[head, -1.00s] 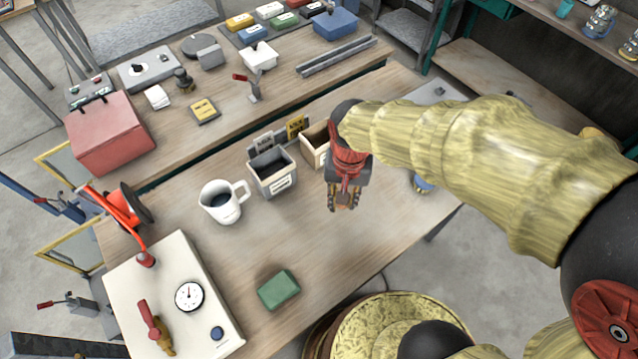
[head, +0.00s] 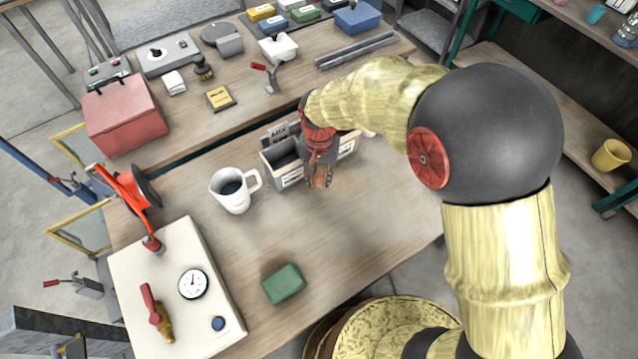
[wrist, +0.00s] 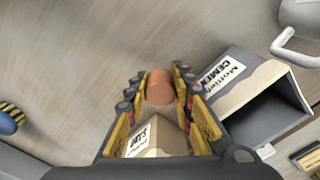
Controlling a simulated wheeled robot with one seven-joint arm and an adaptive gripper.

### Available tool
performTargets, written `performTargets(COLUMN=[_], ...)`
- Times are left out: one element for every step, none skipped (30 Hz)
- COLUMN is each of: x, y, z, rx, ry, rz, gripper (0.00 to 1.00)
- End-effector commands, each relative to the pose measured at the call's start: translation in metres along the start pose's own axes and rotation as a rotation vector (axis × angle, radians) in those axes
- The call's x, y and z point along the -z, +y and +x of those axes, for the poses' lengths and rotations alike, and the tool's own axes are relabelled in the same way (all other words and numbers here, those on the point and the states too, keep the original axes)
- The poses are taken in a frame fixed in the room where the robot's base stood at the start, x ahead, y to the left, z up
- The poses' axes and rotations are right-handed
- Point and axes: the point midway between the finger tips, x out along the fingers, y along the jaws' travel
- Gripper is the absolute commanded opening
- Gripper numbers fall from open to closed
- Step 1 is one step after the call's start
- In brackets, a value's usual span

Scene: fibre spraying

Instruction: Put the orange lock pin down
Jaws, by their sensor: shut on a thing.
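The orange lock pin (wrist: 159,86) shows as a rounded orange end between the fingertips in the wrist view. My gripper (wrist: 158,84) is shut on it. The pin's height above the table is hard to judge. The wrist view shows bare wood beyond the tips. The rest of the pin is hidden.
A white mug (head: 235,199) is left, a green block (head: 284,283) nearer, and a gauge panel (head: 205,320) at lower left. The table's middle right is clear.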

Motion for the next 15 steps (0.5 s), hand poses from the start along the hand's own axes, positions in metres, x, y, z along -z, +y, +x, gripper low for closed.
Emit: performTargets(x=[0.000, 0.000, 0.000, 0.000, 0.000, 0.000, 0.001, 0.001, 0.001, 0.001, 0.001, 0.001, 0.001, 0.001, 0.001], y=[-0.001, -0.001, -0.001, -0.001, -0.001, -0.001, -0.001, -0.001, -0.001, -0.001, -0.001, -0.001, -0.001, -0.001, -0.001], z=[0.009, 0.014, 0.020, 0.025, 0.029, 0.032, 0.033, 0.033, 0.033, 0.033, 0.032, 0.032, 0.032, 0.032, 0.033], rx=[-0.002, -0.002, -0.002, -0.002, -0.002, -0.001, -0.001, 0.000, 0.000, 0.000, 0.000, 0.000, 0.000, 0.000, 0.000], ry=[-0.003, -0.003, -0.003, -0.003, -0.003, -0.002, -0.001, 0.000, 0.000, 0.000, 0.000, 0.000, 0.000, 0.000, 0.000], rz=[0.000, 0.000, 0.000, 0.000, 0.000, 0.000, 0.000, 0.000, 0.000, 0.000, 0.000, 0.000, 0.000, 0.000, 0.000], gripper=[0.00, 0.00, 0.00, 0.00, 0.00, 0.00, 0.00, 0.00, 0.00, 0.00, 0.00, 0.00, 0.00, 0.00, 0.00])
